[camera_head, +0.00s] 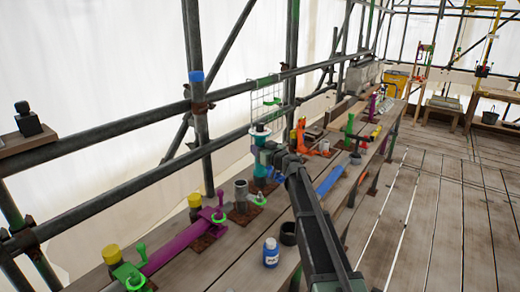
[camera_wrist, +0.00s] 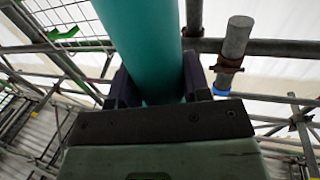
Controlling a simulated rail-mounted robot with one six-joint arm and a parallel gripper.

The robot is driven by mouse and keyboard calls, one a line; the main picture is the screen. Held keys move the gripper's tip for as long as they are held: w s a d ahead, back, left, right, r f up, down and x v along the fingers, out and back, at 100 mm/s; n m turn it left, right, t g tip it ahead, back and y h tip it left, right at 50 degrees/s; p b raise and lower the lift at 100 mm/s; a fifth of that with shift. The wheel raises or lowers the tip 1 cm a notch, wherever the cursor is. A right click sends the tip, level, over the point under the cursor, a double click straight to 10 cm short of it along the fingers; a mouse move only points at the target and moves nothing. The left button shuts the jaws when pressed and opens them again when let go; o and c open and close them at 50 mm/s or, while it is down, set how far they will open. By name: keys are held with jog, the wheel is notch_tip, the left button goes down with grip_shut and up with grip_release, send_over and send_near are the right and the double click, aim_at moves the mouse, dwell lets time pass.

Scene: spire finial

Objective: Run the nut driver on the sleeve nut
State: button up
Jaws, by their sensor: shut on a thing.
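My gripper (camera_head: 262,150) is shut on a teal cylinder (camera_wrist: 142,45), which appears to be the nut driver. In the wrist view it stands between the two dark jaws (camera_wrist: 155,88) and runs up out of the picture. In the head view the teal body shows at the gripper, above a blue post (camera_head: 262,173) on a brown plate on the bench. I cannot tell whether the driver touches the post. I cannot make out the sleeve nut for sure; it may be hidden by the driver or gripper.
Orange (camera_head: 300,138) and green fixtures stand farther along. Scaffold tubes (camera_head: 197,130) run close on the left.

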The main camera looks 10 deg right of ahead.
aim_at(263, 171)
jog(key=shift+f+b, duration=4.1)
jog(key=shift+f, duration=0.3)
jog(key=shift+s+f, duration=0.1)
jog(key=shift+s, duration=0.1)
jog(key=shift+c, duration=0.5)
